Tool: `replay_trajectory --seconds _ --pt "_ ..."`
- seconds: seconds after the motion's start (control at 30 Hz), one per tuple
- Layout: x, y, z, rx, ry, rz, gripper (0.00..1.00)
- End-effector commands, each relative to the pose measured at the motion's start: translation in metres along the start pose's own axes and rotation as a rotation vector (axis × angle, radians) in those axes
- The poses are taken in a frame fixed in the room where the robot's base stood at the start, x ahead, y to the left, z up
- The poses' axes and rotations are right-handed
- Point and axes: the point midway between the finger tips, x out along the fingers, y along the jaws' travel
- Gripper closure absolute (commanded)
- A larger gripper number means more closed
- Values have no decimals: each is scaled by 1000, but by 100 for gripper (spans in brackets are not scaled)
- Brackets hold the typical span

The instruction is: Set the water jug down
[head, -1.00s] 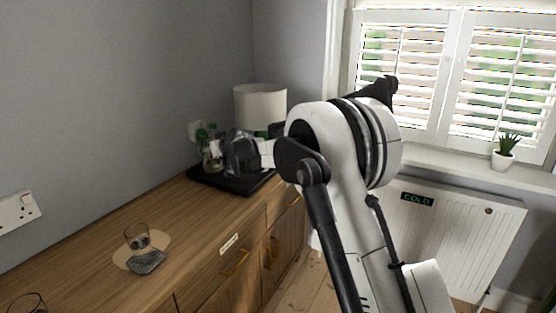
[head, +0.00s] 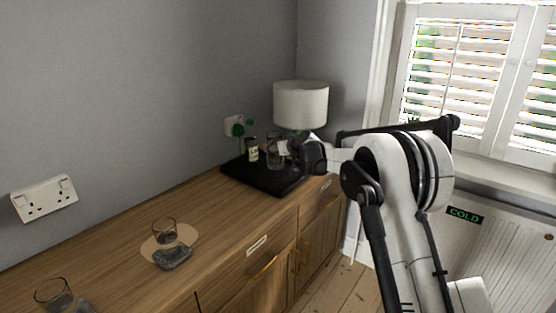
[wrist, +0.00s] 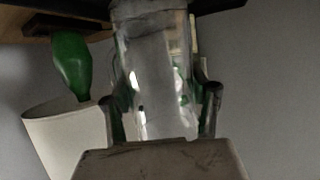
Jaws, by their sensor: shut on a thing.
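The water jug is clear glass and shows in the wrist view (wrist: 155,75), upright between the fingers. In the head view the jug (head: 276,152) is at the black tray (head: 262,186) on the sideboard. My gripper (wrist: 160,110) is shut on the jug, one finger on each side. In the head view my gripper (head: 296,152) reaches in from the right and partly hides the jug. The jug's base is near the tray, but I cannot tell if it touches.
A small labelled bottle (head: 252,150) stands on the tray, left of the jug. A white lamp (head: 300,104) is behind. A glass (head: 165,231) stands on a round mat (head: 187,235), and another glass (head: 52,294) is at lower left. Wood between mat and tray is clear.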

Motion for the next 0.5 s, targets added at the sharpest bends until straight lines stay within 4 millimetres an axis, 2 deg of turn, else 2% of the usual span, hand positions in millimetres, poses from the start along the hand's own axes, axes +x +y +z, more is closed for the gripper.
replay_trajectory --seconds 0.27,0.5 --pt "5 8 11 1 1 0 94" --pt "16 8 39 1 1 0 94"
